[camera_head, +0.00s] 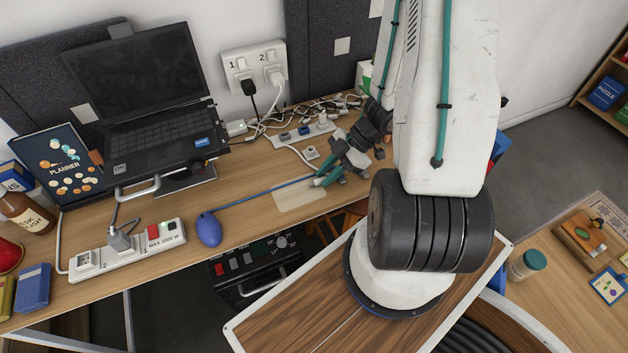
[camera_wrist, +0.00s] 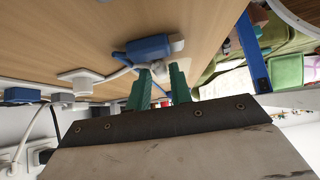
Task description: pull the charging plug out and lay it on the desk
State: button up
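My gripper (camera_head: 322,180) reaches low over the desk (camera_head: 255,200), near the cables at its back right. In the wrist view its two green fingers (camera_wrist: 158,82) stand apart. A white cable piece (camera_wrist: 158,68) shows between or just beyond their tips; contact cannot be told. Beyond the tips is a blue plug-like piece (camera_wrist: 148,48) with a pale end. A white plug-like block (camera_wrist: 80,80) on a cable lies to its left. Other plugs show: a grey plug (camera_head: 121,240) in the front power strip (camera_head: 88,265), black (camera_head: 248,87) and white (camera_head: 277,77) plugs in the wall socket. Which is the charging plug is unclear.
A laptop (camera_head: 140,95) stands at the back left. A blue bulb-shaped object (camera_head: 208,230) with a thin blue line lies at the front edge. A rear power strip (camera_head: 290,138) and tangled cables crowd the back right. The middle of the desk is mostly clear.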

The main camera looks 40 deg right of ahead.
jog(key=shift+o, duration=1.3)
jog(key=v, duration=0.8)
